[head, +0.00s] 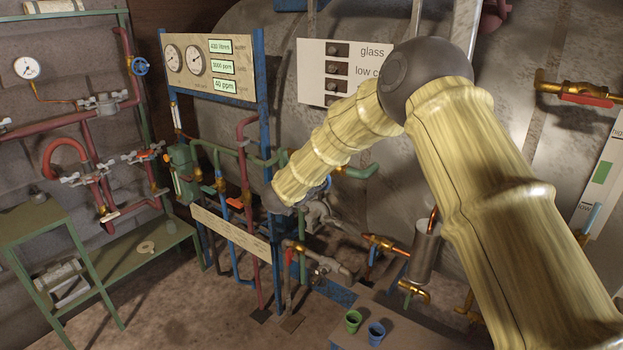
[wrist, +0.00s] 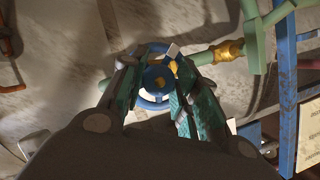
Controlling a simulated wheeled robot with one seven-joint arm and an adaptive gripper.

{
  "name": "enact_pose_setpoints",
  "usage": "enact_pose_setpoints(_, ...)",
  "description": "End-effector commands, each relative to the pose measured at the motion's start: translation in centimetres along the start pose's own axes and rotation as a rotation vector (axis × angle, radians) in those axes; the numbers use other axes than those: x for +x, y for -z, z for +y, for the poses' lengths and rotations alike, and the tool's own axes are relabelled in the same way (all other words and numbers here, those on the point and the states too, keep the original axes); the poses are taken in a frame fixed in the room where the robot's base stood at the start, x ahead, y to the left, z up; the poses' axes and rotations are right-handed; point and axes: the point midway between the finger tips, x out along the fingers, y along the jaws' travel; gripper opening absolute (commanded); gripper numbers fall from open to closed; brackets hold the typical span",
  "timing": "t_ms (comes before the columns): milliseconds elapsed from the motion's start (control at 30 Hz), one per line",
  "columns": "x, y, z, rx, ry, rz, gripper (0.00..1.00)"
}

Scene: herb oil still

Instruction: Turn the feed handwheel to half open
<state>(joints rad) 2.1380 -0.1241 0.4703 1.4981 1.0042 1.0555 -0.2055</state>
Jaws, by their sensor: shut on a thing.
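In the wrist view a blue handwheel (wrist: 157,77) with a brass-coloured centre sits on the green pipework. My gripper (wrist: 158,66) has one dark green finger on each side of it and is shut on it. The fingers cover the left and right parts of the rim. In the head view my arm's end (head: 290,197) reaches in among the pipes, and the gripped wheel is hidden behind it. I cannot read any opening mark on the wheel or tell how far it is turned.
Another blue handwheel (head: 139,66) is on the red pipes at the left. Brass taps and a metal cylinder (head: 424,252) are close right of my arm's end. A green bench (head: 140,258) is left.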

Motion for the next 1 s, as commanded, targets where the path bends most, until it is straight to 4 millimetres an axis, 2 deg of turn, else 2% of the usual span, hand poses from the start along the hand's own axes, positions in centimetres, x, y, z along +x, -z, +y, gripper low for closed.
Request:
enact_pose_setpoints(533,0.02,0.11,-0.14,-0.021,-0.007,0.002,0.07)
enact_pose_setpoints(567,0.02,0.11,-0.14,-0.021,-0.007,0.002,0.34)
enact_pose_setpoints(667,0.03,0.12,-0.11,-0.021,-0.007,0.002,0.53)
enact_pose_setpoints(1000,-0.04,0.09,0.01,-0.021,-0.009,0.001,0.53)
